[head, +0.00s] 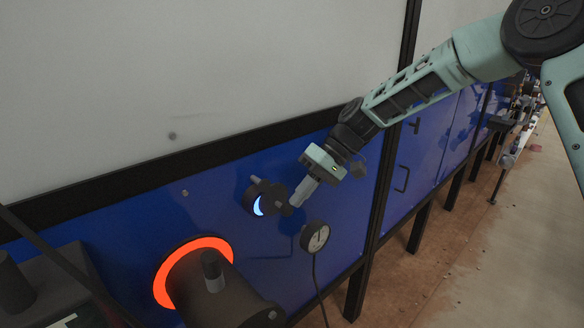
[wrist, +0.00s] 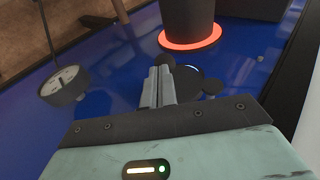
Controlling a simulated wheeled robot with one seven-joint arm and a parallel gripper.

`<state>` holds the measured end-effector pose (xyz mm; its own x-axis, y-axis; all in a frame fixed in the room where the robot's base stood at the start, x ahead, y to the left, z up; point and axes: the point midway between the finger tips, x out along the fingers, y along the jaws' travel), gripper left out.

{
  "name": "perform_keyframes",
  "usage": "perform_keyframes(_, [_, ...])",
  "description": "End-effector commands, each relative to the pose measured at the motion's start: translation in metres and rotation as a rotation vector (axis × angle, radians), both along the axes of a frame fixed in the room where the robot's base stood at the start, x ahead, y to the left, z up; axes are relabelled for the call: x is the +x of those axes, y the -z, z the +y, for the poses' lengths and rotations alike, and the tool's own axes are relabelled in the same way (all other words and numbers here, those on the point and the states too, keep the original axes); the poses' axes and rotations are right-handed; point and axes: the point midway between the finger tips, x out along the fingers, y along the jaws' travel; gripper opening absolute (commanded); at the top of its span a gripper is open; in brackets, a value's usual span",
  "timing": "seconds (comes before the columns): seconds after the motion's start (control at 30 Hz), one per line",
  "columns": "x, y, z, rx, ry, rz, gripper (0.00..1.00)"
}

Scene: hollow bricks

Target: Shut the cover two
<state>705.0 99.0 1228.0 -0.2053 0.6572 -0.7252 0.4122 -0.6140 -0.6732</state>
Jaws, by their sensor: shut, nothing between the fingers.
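A small black round cover (head: 264,192) sits on the blue panel, with a bright pale-blue crescent showing at its lower edge. No label marks it as cover two. In the wrist view the black round part (wrist: 187,82) is partly hidden behind my fingers. My gripper (head: 298,197) is shut and empty, its fingertips close to the right side of this cover. I cannot tell whether they touch it. In the wrist view my gripper (wrist: 158,80) points at the panel, with the fingers together.
A dark cylinder (head: 215,290) with a glowing orange ring (head: 163,285) stands out from the panel at lower left; the ring also shows in the wrist view (wrist: 190,45). A round dial gauge (head: 315,236) with a cable is just below my gripper. Blue cabinet doors (head: 428,140) continue right.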

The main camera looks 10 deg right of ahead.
Motion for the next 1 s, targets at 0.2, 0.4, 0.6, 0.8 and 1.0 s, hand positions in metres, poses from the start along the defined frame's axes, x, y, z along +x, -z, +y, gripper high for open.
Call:
perform_keyframes(0.2, [-0.003, 0.019, 0.004, 0.306, 0.003, 0.206, 0.00])
perform_keyframes(0.4, [-0.007, 0.024, 0.010, 0.433, -0.001, 0.290, 0.00])
perform_keyframes(0.6, [-0.010, 0.026, 0.014, 0.507, -0.001, 0.341, 0.00])
perform_keyframes(0.8, [-0.011, 0.026, 0.017, 0.544, -0.002, 0.366, 0.00])
perform_keyframes(1.0, [-0.012, 0.026, 0.017, 0.553, -0.002, 0.373, 0.00])
